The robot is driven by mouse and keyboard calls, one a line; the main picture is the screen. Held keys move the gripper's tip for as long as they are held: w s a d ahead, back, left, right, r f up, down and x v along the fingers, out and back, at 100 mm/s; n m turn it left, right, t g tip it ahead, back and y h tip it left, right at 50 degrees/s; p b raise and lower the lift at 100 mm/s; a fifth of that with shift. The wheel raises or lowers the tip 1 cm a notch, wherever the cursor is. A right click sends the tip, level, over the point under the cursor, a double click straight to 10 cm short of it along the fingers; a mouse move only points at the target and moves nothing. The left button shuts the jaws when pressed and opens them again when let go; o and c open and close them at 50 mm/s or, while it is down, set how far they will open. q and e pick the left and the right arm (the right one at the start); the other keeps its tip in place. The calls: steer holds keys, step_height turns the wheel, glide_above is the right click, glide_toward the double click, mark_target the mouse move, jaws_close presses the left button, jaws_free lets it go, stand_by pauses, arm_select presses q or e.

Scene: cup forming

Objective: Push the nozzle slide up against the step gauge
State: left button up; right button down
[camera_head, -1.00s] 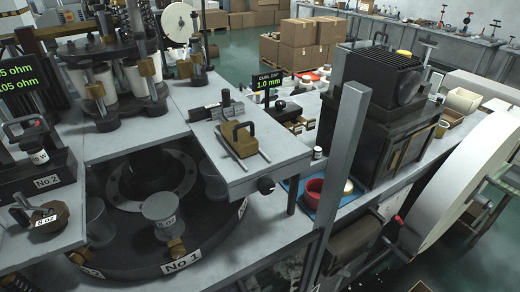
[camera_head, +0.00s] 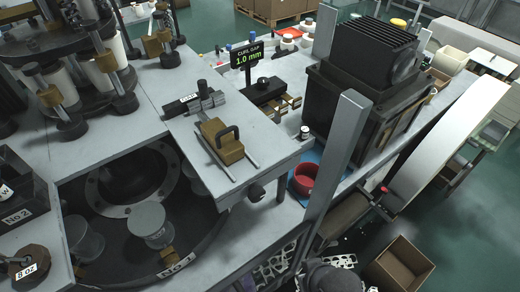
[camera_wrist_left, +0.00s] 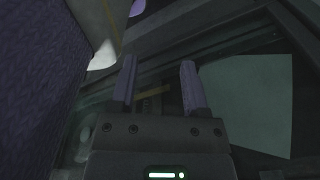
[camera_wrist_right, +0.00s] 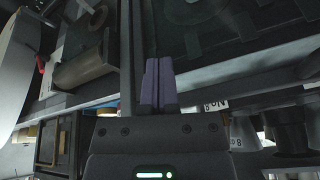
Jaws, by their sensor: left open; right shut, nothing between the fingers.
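The nozzle slide (camera_head: 222,143) is a brass block with a black handle, sitting on two thin rails on the raised grey plate in the head view. The step gauge (camera_head: 192,102) appears to be the dark grey stepped piece behind it, with a small white label. A gap of bare plate shows between the two. My left gripper (camera_wrist_left: 160,85) is open and empty in the left wrist view, above dark structure. My right gripper (camera_wrist_right: 159,84) is shut and empty in the right wrist view, below the bench edge. Neither gripper's fingers show in the head view.
A display (camera_head: 247,54) reads "CURL GAP 1.0 mm". A grey upright post (camera_head: 346,150) stands right of the plate, with a red bowl (camera_head: 303,179) beside it. A dark finned machine (camera_head: 362,85) stands behind. A round turntable opening lies at left front.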

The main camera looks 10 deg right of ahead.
mark_target(226, 141)
steer(key=w+a+r+m+t+y+p, duration=0.2)
steer(key=r+m+t, duration=0.25)
steer(key=r, duration=0.55)
steer(key=w+a+r+m+t+y+p, duration=0.1)
steer(key=w+r+m+t+y, duration=0.15)
steer(key=r+m, duration=0.45)
steer(key=w+a+r+m+t+y+p, duration=0.1)
steer(key=w+a+r+m+t+p, duration=0.2)
steer(key=r, duration=0.9)
arm_select(q)
step_height(226, 141, up, 8)
steer(key=shift+w, duration=0.15)
arm_select(e)
steer(key=shift+n+t, duration=0.3)
steer(key=shift+n, duration=0.15)
steer(key=x, duration=1.3)
steer(key=shift+d+f, duration=0.1)
steer(key=shift+f, duration=0.15)
arm_select(q)
steer(key=shift+a+r, duration=0.1)
arm_select(e)
steer(key=shift+s, duration=0.1)
steer(key=x, duration=0.3)
steer(key=shift+w+r, duration=0.3)
steer(key=shift+w, duration=0.05)
arm_select(q)
steer(key=shift+f, duration=0.2)
arm_select(e)
steer(key=shift+a, duration=0.2)
